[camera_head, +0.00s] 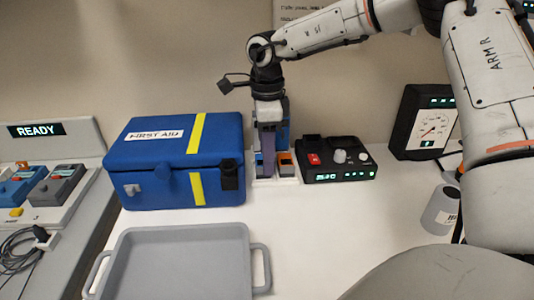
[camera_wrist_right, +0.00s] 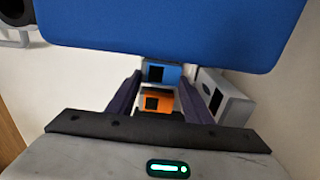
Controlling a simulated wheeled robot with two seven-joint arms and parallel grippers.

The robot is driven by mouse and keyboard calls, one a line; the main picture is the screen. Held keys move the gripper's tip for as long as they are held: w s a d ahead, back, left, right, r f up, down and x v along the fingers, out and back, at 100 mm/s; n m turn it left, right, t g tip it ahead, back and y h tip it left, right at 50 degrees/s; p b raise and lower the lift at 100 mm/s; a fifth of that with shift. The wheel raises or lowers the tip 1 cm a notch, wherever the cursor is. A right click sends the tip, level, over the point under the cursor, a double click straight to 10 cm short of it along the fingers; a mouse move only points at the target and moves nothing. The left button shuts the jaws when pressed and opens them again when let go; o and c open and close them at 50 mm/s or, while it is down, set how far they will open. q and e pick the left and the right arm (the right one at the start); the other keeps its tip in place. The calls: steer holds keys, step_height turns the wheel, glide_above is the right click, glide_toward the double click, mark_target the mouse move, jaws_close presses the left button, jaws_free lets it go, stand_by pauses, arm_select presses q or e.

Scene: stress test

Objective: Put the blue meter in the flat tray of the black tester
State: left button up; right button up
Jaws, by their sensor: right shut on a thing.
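The blue meter (camera_wrist_right: 162,72), with a dark square window, sits between the fingertips of my right gripper (camera_wrist_right: 160,76) in the right wrist view. In the head view my right gripper (camera_head: 267,174) points down beside the first aid box. It is shut on the blue meter (camera_head: 257,164), which one finger partly hides. An orange meter (camera_head: 285,160) stands just right of it on a low white stand (camera_head: 288,182). The black tester (camera_head: 338,174) is right of the stand, with a red switch and pale knobs on top. Its flat tray is hard to make out. My left gripper is out of view.
The blue first aid box (camera_head: 170,190) stands close on the gripper's left. A grey tray (camera_head: 180,240) with handles lies in front. A gauge box (camera_head: 423,120) and a grey cylinder (camera_head: 440,208) are at right. White table in front of the tester is clear.

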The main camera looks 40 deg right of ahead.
steer(key=shift+f, duration=0.1)
steer(key=o, duration=1)
steer(key=shift+o, duration=0.2)
steer(key=shift+p, duration=0.3)
step_height(320, 180, up, 10)
steer(key=shift+d, duration=0.15)
